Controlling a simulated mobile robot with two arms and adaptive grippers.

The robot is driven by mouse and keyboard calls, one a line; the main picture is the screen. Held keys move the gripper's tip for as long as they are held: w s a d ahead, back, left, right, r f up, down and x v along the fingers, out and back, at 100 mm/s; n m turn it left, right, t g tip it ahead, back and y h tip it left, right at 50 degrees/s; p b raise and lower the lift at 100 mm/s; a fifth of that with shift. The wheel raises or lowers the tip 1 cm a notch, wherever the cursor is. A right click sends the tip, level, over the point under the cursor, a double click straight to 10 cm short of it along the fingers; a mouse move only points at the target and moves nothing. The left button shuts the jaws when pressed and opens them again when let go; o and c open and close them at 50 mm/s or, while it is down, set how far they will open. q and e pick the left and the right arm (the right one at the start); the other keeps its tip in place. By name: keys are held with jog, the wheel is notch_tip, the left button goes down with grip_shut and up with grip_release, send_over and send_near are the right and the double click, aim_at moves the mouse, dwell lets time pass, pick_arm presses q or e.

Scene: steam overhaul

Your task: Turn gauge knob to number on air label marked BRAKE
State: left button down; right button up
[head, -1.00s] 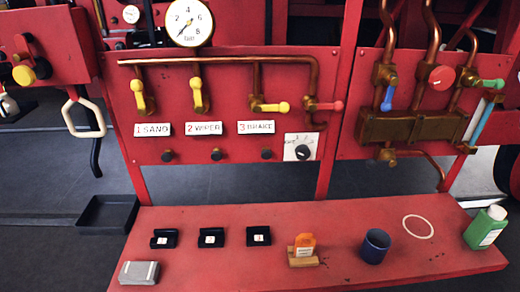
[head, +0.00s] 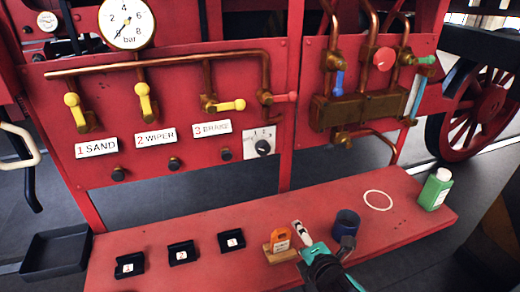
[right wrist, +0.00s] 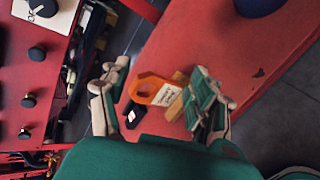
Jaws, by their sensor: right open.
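The gauge knob (head: 262,147) is a black dial on a white plate at the right of the red panel. Its plate and black knob also show at the top left of the right wrist view (right wrist: 44,8). The label (head: 211,129) reading "3 BRAKE" is left of it, beside the "1 SAND" label (head: 96,148) and "2 WIPER" label (head: 155,137). My right gripper (head: 322,238) is open and empty above the bench, below the knob and apart from it. Its fingers (right wrist: 158,75) appear either side of an orange tag (right wrist: 154,91). My left gripper is out of view.
The orange tag stands in a wooden block (head: 284,256) on the red bench (head: 330,197). A dark blue cup (head: 346,222) and green bottle (head: 435,190) stand right. Several black holders, one numbered 3 (head: 232,242), are left. A pressure gauge (head: 126,23) and yellow levers sit above the labels.

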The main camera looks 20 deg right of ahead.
aim_at(264, 150)
jog(key=w+a+r+n+t+y, duration=0.1)
jog(key=w+r+n+t, duration=0.2)
jog(key=r+n, duration=0.35)
jog(key=w+a+r+n+t+y, duration=0.1)
jog(key=w+r+n+t+y, duration=0.1)
jog(key=r+n, duration=0.5)
jog(key=shift+n, duration=0.35)
jog(key=w+p, duration=0.1)
jog(key=w, duration=0.4)
jog(key=w+a, duration=0.1)
jog(key=w, duration=0.5)
jog(key=w+p, duration=0.1)
jog(key=w, duration=0.5)
jog(key=shift+w+a+f+p, duration=0.2)
jog(key=shift+a+f+p, duration=0.05)
jog(key=shift+f+p, duration=0.1)
jog(key=c, duration=1.2)
